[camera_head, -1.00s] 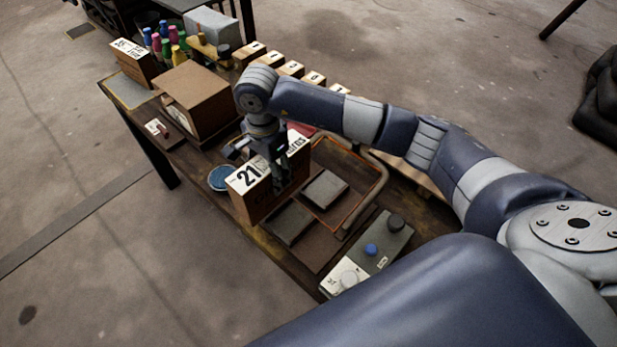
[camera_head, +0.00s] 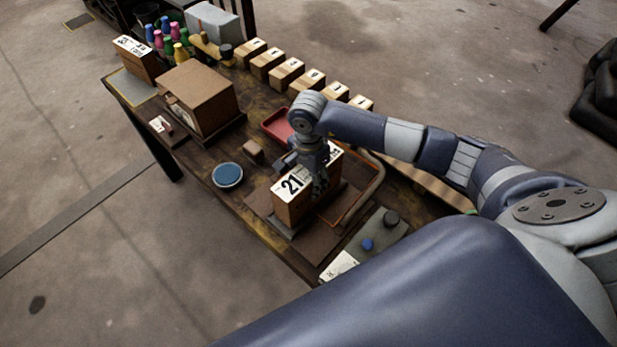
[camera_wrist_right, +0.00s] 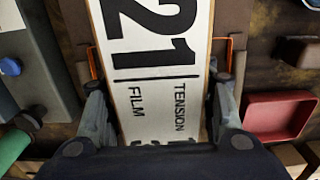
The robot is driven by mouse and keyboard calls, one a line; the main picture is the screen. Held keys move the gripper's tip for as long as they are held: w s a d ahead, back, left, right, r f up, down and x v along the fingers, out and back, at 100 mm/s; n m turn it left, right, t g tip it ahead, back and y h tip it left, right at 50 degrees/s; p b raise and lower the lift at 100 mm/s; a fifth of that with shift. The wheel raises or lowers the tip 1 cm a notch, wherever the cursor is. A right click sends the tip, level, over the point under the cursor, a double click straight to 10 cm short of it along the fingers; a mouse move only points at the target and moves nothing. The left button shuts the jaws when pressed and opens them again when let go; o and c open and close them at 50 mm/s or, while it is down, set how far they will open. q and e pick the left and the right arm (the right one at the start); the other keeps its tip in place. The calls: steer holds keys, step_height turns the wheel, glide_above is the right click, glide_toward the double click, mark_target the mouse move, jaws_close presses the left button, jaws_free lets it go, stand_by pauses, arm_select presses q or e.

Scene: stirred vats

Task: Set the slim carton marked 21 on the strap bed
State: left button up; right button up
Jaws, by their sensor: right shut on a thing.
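The slim carton marked 21 (camera_head: 295,208) is brown with a white top label. My right gripper (camera_head: 319,186) is shut on it from above, and the carton is upright. In the right wrist view the label reads 21, TENSION, FILM, and the carton (camera_wrist_right: 155,60) sits between the fingers of my right gripper (camera_wrist_right: 160,100). A brown bed with grey pads and an orange frame, which looks like the strap bed (camera_head: 318,250), lies below the carton. The carton hides most of the pads. I cannot tell whether it touches them. My left gripper is not in view.
A control box with a blue knob (camera_head: 367,244) stands at the bed's near right. A blue round dish (camera_head: 227,175), a small brown block (camera_head: 253,151) and a red tray (camera_head: 279,126) lie beyond it. A large brown box (camera_head: 200,98) and several small cartons line the back.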

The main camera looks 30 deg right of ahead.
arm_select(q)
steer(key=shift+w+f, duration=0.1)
arm_select(e)
steer(key=o, duration=1.2)
steer(key=shift+f, duration=0.1)
steer(key=o, duration=0.4)
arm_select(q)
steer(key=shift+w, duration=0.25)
arm_select(e)
steer(key=shift+r, duration=0.25)
step_height(320, 180, up, 10)
steer(key=shift+r+b, duration=0.25)
steer(key=shift+b, duration=0.8)
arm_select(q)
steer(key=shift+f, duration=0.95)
arm_select(e)
steer(key=shift+r, duration=0.7)
